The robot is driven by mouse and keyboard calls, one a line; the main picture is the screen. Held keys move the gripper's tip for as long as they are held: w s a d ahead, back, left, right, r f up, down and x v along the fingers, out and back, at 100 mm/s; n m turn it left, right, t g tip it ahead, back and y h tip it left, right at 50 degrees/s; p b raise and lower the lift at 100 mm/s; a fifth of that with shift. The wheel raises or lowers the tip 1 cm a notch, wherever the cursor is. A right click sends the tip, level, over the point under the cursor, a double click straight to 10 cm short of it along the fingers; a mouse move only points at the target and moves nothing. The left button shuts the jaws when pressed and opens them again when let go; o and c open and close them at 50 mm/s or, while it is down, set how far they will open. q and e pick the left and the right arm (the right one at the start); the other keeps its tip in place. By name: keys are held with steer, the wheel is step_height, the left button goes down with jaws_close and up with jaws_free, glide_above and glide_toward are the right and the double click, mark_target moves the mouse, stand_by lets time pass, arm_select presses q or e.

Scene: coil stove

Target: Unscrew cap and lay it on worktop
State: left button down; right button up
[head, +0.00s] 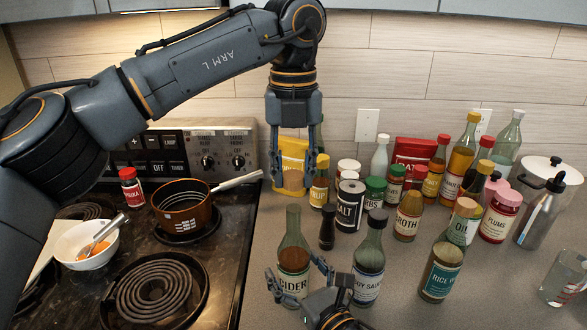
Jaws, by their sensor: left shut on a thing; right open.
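The green glass cider bottle (292,258) stands upright on the grey worktop (236,301) right of the stove. A tan cap (293,180) shows between the fingertips of my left gripper (297,182). That gripper is shut on the cap and points down, just above the bottle's neck. A small gap appears between the cap and the bottle's mouth. My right gripper (296,271) is open low at the front, with its fingers on either side of the cider bottle. Whether they touch the glass cannot be told.
A soy sauce bottle (369,262) and a small dark bottle (327,228) stand close by. Several jars and bottles crowd the back right. A brown saucepan (184,214) and white bowl (86,253) are on the stove. Clear worktop lies left of the cider bottle.

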steer(key=v, duration=1.2)
